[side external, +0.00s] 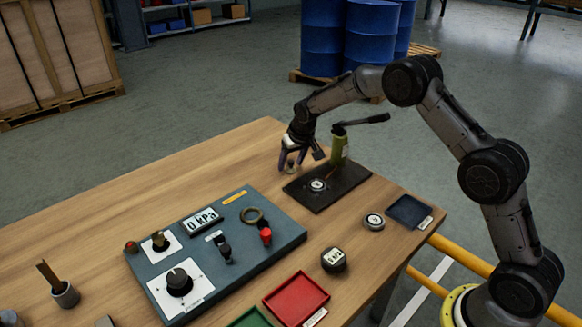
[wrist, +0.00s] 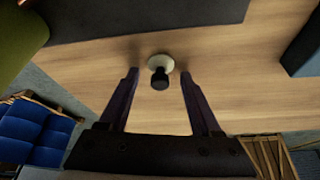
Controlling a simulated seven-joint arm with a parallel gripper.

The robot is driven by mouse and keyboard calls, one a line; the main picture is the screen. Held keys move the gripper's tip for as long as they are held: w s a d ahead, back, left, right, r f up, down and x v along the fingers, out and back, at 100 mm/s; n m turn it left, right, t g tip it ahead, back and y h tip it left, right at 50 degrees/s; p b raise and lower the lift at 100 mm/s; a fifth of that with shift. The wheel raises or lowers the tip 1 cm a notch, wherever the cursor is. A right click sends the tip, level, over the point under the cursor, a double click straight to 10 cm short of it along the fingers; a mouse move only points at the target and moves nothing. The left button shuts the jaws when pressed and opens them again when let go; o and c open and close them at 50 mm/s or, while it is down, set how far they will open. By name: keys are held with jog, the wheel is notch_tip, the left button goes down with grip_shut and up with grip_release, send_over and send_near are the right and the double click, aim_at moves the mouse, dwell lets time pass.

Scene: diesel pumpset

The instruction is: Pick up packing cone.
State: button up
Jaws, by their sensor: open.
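A small piece with a pale round base and a black top, apparently the packing cone (wrist: 159,63), stands on the wooden table. In the wrist view it is between the tips of my open gripper (wrist: 160,75), with a gap visible on each side. In the side view my gripper (side external: 294,158) points down at the table's far edge, left of the black mat. The piece shows there only as a small pale shape (side external: 290,167) at the fingertips, partly hidden by them. I cannot tell its exact height relative to the tips.
A black mat (side external: 325,199) with a green hand pump (side external: 339,147) is close on the right. A blue-grey panel (side external: 215,255) lies in front. A red tray (side external: 296,299), a dark blue tray (side external: 408,211) and a round dark piece (side external: 334,260) are nearer. The table's far left is clear.

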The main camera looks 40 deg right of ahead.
jog(key=shift+c, duration=0.3)
grip_shut()
jog(key=shift+s, duration=0.1)
jog(key=shift+f, duration=0.1)
